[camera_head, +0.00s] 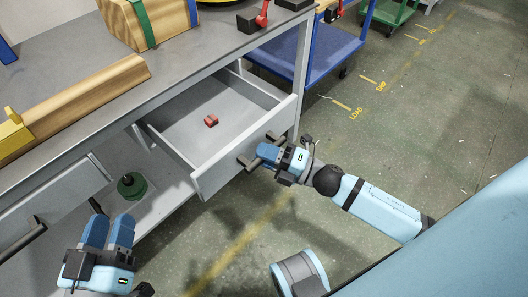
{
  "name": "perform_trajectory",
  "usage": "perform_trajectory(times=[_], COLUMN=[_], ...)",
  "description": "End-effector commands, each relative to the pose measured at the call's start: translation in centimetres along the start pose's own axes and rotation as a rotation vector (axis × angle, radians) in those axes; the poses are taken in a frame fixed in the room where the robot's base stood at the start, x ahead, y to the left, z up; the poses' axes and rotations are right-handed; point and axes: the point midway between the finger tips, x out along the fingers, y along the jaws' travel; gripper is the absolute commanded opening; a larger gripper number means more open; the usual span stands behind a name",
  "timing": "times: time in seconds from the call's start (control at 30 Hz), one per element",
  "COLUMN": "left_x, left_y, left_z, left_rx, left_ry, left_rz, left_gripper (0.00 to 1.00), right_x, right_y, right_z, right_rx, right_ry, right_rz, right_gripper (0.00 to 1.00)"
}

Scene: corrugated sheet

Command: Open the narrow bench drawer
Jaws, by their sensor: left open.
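The bench drawer (245,150) at the right end of the grey bench stands pulled well out. Its grey tray is open to view, with a small red object (211,121) lying inside. The dark bar handle (246,163) is on its front panel. My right gripper (264,152) is at this handle, its blue fingers closed around the middle of the bar and partly hiding it. My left gripper (108,226) is open and empty at the lower left, apart from the drawer, in front of the bench.
Another drawer front with a dark handle (22,238) is at the left. A green round object (132,186) sits on the lower shelf. Wooden blocks (75,108) lie on the bench top (75,55). A blue cart (325,50) stands behind. The floor to the right is mostly clear.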

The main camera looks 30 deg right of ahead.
Motion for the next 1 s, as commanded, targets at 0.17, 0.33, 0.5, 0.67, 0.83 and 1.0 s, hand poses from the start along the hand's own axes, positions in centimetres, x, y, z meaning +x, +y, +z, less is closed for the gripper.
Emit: perform_trajectory(times=[0.17, 0.33, 0.5, 0.67, 0.83, 1.0], left_x=[0.1, 0.3, 0.4, 0.4, 0.1, 0.0], left_y=[0.0, 0.0, 0.0, 0.1, 0.3, 0.5], left_z=[-0.2, -0.5, -0.8, -1.5, -2.2, -2.6], left_rx=[0.002, 0.005, 0.006, 0.008, 0.005, 0.004], left_ry=[0.004, 0.010, 0.017, 0.034, 0.057, 0.081], left_rz=[0.002, 0.003, 0.004, 0.002, -0.002, -0.005], left_gripper=[0.43, 0.43, 0.43, 0.43, 0.43, 0.43], right_x=[0.0, 0.0, -0.8, -3.5, -7.5, -11.0], right_y=[0.0, 0.0, 0.0, 0.0, 0.1, 0.1], right_z=[0.0, 0.0, 0.0, 0.0, -0.1, 0.0], right_rx=[0.000, 0.000, 0.002, 0.003, 0.004, 0.003], right_ry=[0.000, 0.000, -0.001, -0.002, -0.003, -0.002], right_rz=[0.000, 0.000, -0.001, -0.004, -0.005, -0.003], right_gripper=[0.46, 0.46, 0.46, 0.46, 0.46, 0.46])
